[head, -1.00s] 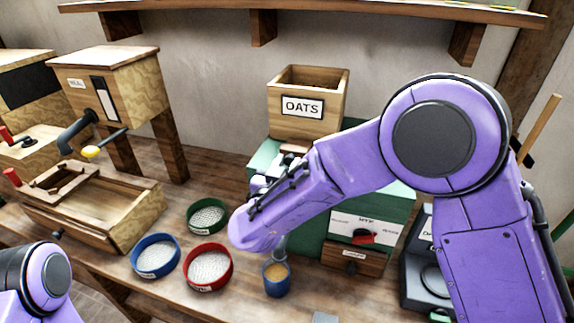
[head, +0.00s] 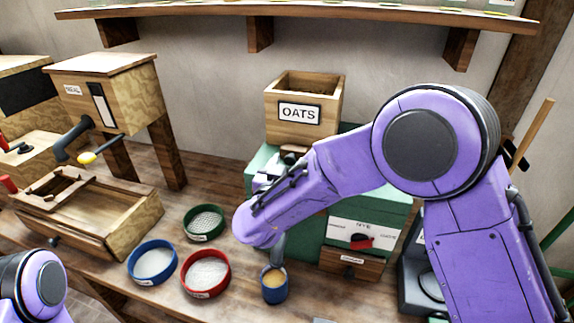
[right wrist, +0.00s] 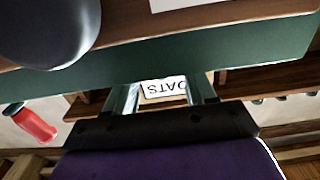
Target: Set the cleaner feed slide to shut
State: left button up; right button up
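The cleaner is the green machine (head: 262,160) with the wooden OATS hopper (head: 300,110) on top. A small wooden piece (head: 292,151) shows under the hopper front and may be the feed slide; my arm hides most of that area, so its setting cannot be read. My right gripper (head: 268,172) is at the cleaner's upper left front, partly hidden by its own forearm. In the right wrist view its fingers (right wrist: 162,97) stand apart, with the upside-down OATS label (right wrist: 165,88) visible between them. Contact with the slide cannot be told. My left gripper is out of view.
A MEAL box (head: 130,92) and wooden trough are at left; a shelf (head: 300,20) runs above.

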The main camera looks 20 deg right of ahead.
jog(key=shift+s, duration=0.1)
jog(key=b+v, duration=0.3)
jog(key=v, duration=0.7)
jog(key=shift+a, duration=0.2)
